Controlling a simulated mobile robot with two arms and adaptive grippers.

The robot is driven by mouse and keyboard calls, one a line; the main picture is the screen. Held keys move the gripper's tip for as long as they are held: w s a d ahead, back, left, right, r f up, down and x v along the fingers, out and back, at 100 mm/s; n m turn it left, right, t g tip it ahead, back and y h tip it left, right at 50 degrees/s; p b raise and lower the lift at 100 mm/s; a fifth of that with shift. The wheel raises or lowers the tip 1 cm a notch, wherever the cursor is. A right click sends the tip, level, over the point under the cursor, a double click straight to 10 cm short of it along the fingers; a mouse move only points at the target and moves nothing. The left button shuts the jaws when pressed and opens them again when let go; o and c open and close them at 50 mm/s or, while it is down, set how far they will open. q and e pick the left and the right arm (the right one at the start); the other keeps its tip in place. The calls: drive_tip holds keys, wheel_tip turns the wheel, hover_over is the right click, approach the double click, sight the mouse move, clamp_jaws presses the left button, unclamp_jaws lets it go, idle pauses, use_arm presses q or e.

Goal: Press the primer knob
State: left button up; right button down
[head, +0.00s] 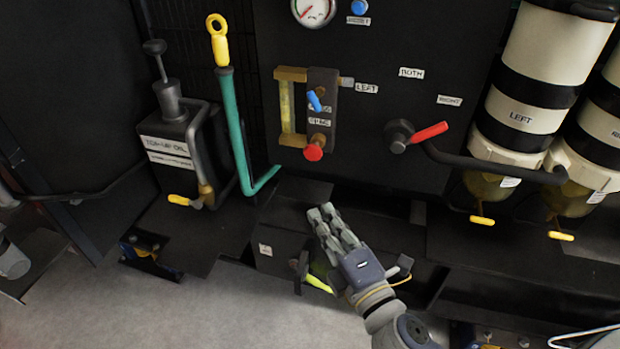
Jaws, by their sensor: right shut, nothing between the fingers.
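A red knob (313,151) sticks out below a blue lever (314,101) on a small block on the dark panel. A black knob (154,47) tops the rod of the top-up oil can at the left. No label reading "primer" can be made out, so I cannot tell for sure which knob is the primer. My right gripper (325,212) is shut and empty. In the picture it is below the red knob and apart from it, in front of the dark ledge, with its fingers pointing up. My left gripper is not seen.
A black valve with a red handle (430,131) sits right of the block. Filter cylinders (520,115) with yellow drain levers stand at the right. A green dipstick tube (235,125) rises at the left. A yellow-green lever (318,283) is close beside my right gripper.

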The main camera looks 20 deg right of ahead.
sight(314, 149)
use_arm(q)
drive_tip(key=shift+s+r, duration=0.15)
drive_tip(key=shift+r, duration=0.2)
